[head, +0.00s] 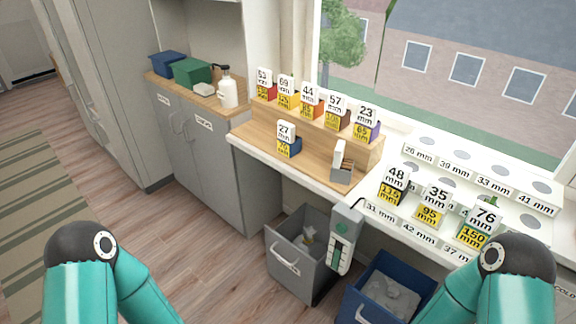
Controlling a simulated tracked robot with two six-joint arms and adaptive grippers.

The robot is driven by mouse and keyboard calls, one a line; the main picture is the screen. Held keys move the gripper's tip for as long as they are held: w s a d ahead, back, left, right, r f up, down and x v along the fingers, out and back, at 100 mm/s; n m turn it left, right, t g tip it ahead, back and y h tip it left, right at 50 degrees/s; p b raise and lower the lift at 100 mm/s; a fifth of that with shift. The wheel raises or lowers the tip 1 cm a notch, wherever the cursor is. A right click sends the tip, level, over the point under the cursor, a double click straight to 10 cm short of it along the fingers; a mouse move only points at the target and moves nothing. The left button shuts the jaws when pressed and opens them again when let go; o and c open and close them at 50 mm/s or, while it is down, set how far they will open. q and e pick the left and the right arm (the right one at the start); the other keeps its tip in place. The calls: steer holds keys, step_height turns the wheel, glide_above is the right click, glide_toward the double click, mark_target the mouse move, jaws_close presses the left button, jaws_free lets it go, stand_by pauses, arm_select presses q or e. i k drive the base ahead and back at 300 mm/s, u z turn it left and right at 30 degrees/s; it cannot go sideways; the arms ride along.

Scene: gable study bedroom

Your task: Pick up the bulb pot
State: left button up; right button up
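I cannot tell for sure which thing is the bulb pot. Small coloured pots with number cards stand by the window. A blue pot marked 27 mm (288,148) stands alone on the wooden counter. Pots marked 48 mm (390,194), 35 mm (430,214) and 76 mm (473,238) stand on the white stepped rack (416,178). A bit of green shows behind the 76 mm card. Only bent teal links of my two arms show at the bottom left and right. Both grippers are out of view.
Several carded pots line a raised wooden shelf (312,118). A grey holder (342,171) sits near the counter edge. A grey bin (298,262) and blue bin (384,292) stand below. A pump bottle (228,92) and boxes are on the left cabinet.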

mark_target(289, 144)
steer(key=k, duration=0.35)
steer(key=u, duration=0.65)
steer(key=i, duration=0.75)
steer(key=u, duration=0.45)
steer(key=i, duration=0.8)
steer(key=z, duration=0.65)
